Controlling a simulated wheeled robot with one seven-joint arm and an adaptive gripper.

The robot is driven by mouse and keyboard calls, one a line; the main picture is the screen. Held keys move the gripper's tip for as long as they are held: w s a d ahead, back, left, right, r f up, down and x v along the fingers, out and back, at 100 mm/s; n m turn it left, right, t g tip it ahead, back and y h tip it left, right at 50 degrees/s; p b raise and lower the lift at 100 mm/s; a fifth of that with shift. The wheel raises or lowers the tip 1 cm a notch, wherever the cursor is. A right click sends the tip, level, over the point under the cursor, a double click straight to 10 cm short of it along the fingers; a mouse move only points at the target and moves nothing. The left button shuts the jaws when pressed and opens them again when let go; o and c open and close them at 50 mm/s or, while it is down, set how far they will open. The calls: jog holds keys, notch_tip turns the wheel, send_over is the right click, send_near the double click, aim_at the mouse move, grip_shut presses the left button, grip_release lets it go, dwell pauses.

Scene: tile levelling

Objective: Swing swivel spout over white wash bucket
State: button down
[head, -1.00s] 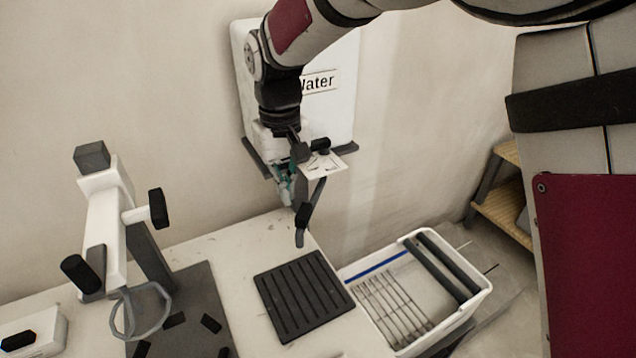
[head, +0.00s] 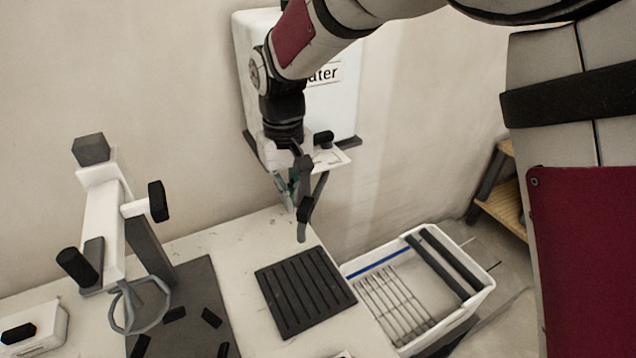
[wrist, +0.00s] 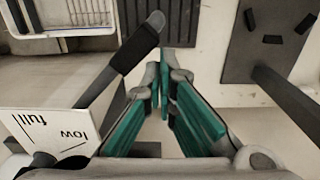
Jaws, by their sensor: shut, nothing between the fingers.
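The swivel spout is a dark grey pipe with a black sleeve (head: 307,207) that hangs below the white water tank (head: 345,105), its tip over the table near the black ribbed mat. In the wrist view the spout (wrist: 118,68) slants up the left of centre. My gripper (head: 288,206), with teal fingers, is just left of the spout; in the wrist view the closed fingertips (wrist: 166,58) are right beside the sleeve, empty. I cannot tell if they touch it. The white wash bucket (head: 478,298), with rollers and a grate, stands to the right of the spout; its corner (wrist: 62,45) shows in the wrist view.
A white stand with black knobs (head: 102,215) rises at the left on a grey base. A white card marked full and low (wrist: 50,135) is close to my gripper. A wooden shelf (head: 500,205) is behind the bucket.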

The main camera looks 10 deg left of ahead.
jog(key=d, duration=0.3)
jog(key=d+p, duration=0.1)
jog(key=shift+s+d, duration=0.15)
jog(key=shift+s, duration=0.25)
dwell(0.4)
jog(key=d, duration=0.4)
jog(key=shift+w+d+p, duration=0.15)
jog(key=shift+w+p, duration=0.05)
jog(key=shift+p, duration=0.1)
